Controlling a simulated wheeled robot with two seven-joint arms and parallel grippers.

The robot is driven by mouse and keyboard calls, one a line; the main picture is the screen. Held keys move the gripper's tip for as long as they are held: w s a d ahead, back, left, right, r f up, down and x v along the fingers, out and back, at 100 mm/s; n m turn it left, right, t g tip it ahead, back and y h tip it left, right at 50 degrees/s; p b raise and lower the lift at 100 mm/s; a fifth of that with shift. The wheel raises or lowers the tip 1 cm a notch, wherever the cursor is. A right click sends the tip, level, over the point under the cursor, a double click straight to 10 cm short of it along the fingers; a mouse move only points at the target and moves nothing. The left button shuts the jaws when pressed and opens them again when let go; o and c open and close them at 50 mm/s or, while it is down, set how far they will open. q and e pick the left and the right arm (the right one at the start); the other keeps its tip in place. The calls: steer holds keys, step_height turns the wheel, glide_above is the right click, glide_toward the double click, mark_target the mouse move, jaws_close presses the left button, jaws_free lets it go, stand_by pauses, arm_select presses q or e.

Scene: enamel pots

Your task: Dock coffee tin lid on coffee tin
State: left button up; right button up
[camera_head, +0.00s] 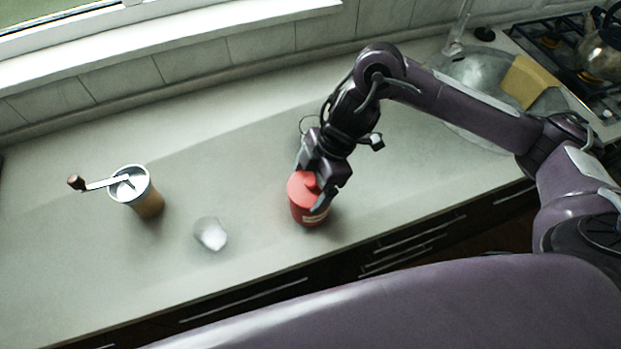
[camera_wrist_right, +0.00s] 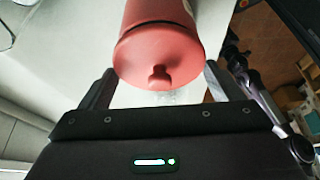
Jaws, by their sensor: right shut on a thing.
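The red coffee tin (camera_head: 308,214) stands upright on the counter near its front edge, and its body shows in the right wrist view (camera_wrist_right: 160,12). The red coffee tin lid (camera_wrist_right: 150,52), round with a small knob, is at the top of the tin, in line with it; I see no clear gap, but cannot tell if it is fully seated. The lid also shows in the head view (camera_head: 298,186). My right gripper (camera_head: 312,184) comes from above, shut on the lid, with one finger on each side. My left gripper is not in view.
A coffee grinder (camera_head: 147,203) with a crank stands at the left, and a small white cup (camera_head: 210,234) stands between it and the tin. A sink (camera_head: 475,75) with a yellow board (camera_head: 522,82) and a stove are at the right. The counter behind the tin is clear.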

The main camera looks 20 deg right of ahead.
steer(key=shift+f+b, duration=0.35)
steer(key=shift+f, duration=0.15)
steer(key=o, duration=0.7)
steer(key=p+v, duration=0.9)
steer(key=v, duration=0.2)
steer(key=shift+p, duration=0.4)
